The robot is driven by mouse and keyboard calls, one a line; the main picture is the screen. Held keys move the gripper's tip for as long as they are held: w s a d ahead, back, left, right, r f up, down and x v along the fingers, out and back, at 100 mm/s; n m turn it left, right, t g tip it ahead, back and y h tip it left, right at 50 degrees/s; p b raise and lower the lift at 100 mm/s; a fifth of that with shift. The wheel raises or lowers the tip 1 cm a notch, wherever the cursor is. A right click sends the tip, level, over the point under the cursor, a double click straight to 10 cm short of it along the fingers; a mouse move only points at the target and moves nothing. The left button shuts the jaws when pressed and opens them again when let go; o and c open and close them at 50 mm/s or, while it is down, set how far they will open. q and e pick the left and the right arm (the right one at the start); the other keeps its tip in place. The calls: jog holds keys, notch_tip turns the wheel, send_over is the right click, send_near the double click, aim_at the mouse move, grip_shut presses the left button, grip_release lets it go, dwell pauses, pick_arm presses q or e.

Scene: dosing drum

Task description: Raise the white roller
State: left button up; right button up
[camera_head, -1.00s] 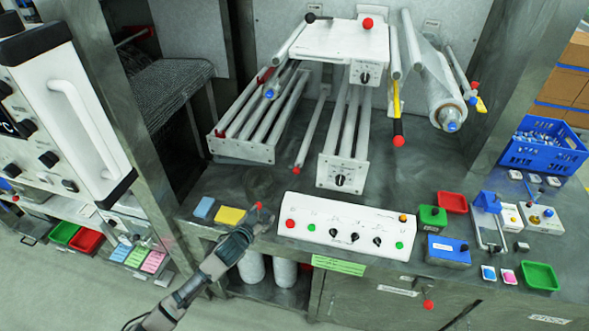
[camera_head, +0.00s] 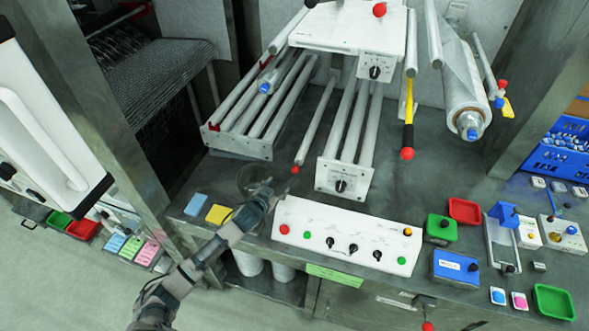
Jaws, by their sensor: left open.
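A slim white roller (camera_head: 318,122) with a red tip slopes from the machine's back down toward the worktop, between a roller rack on its left and a roller block on its right. Its red tip (camera_head: 296,169) is at the near, low end. My left gripper (camera_head: 277,190) reaches in from the lower left over the worktop's front part. It is open and empty, just left of and nearer than the red tip, and looks apart from it. Its fingers are small here, so the exact gap is hard to judge. My right gripper is out of view.
A white control panel (camera_head: 348,236) with buttons and knobs lies just right of my left gripper. Blue and yellow pads (camera_head: 207,209) lie left of it. The roller rack (camera_head: 240,143) and roller block (camera_head: 345,181) flank the white roller closely.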

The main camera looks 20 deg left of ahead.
aim_at(294, 172)
pick_arm(q)
jog(key=x, duration=0.9)
jog(key=b+x, duration=0.1)
jog(key=x, duration=0.3)
jog(key=shift+w+d+f, duration=0.1)
jog(key=shift+w+d, duration=0.2)
jog(key=shift+w+a+f, duration=0.15)
jog(key=shift+w+f, duration=0.2)
jog(key=shift+w, duration=0.3)
jog(key=shift+r, duration=0.1)
grip_shut()
